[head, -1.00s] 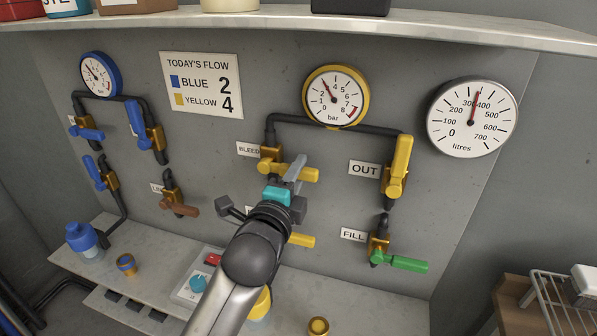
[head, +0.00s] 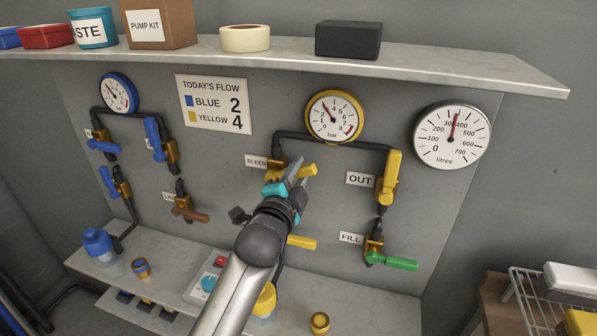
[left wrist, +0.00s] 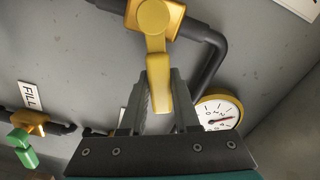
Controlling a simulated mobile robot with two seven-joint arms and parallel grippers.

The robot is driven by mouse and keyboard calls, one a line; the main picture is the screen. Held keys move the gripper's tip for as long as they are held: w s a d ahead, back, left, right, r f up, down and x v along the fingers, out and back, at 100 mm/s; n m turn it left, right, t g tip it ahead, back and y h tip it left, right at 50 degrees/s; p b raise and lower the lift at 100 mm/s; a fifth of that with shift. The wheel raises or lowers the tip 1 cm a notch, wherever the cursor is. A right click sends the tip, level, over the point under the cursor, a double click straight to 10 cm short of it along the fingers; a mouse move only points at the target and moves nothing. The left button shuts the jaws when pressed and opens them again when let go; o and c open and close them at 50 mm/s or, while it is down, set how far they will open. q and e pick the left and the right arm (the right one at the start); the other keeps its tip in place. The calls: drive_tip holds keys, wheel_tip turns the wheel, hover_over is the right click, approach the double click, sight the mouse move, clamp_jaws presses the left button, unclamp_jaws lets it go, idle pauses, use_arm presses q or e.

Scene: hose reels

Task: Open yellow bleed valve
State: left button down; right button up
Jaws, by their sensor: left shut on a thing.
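The yellow bleed valve (head: 273,174) sits beside the BLEED label (head: 256,161), under the yellow-rimmed gauge (head: 334,117). My left gripper (head: 297,174) is at its yellow lever and covers part of it. In the left wrist view the lever (left wrist: 156,62) runs down from its brass body, and its end lies between the two fingers of the left gripper (left wrist: 158,100), which is shut on it. In the head view the lever slants up to the right. My right gripper is not in view.
The yellow OUT lever (head: 391,178) and green FILL lever (head: 400,263) are to the right. Another yellow lever (head: 302,242) is below, partly behind my arm. A shelf (head: 440,67) overhangs the panel. A counter (head: 370,310) lies below.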

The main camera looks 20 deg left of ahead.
use_arm(q)
drive_tip(key=r+n+p, duration=0.1)
drive_tip(key=n+p, duration=0.1)
drive_tip(key=a+r+n+p, duration=0.1)
drive_tip(key=n+p, duration=0.1)
drive_tip(key=a+r+n+p, duration=0.1)
drive_tip(key=p, duration=0.1)
drive_tip(key=shift+r+n, duration=0.1)
drive_tip(key=shift+n, duration=0.3)
drive_tip(key=shift+w+a+r+n+p, duration=0.1)
drive_tip(key=shift+a+r+n+p, duration=0.3)
drive_tip(key=shift+n+p, duration=0.35)
drive_tip(key=n+p, duration=0.1)
drive_tip(key=a+n, duration=0.1)
drive_tip(key=shift+a+r+n+p, duration=0.15)
drive_tip(key=shift+a+n+p, duration=0.1)
drive_tip(key=shift+n+p, duration=0.15)
drive_tip(key=shift+a+n+p, duration=0.4)
drive_tip(key=shift+a+n, duration=0.1)
drive_tip(key=shift+n, duration=0.35)
drive_tip(key=shift+a+n+p, duration=0.4)
drive_tip(key=shift+a+n, duration=0.05)
drive_tip(key=shift+n, duration=0.35)
drive_tip(key=c, duration=0.6)
unclamp_jaws()
drive_tip(key=shift+a, duration=0.1)
drive_tip(key=shift+c, duration=0.2)
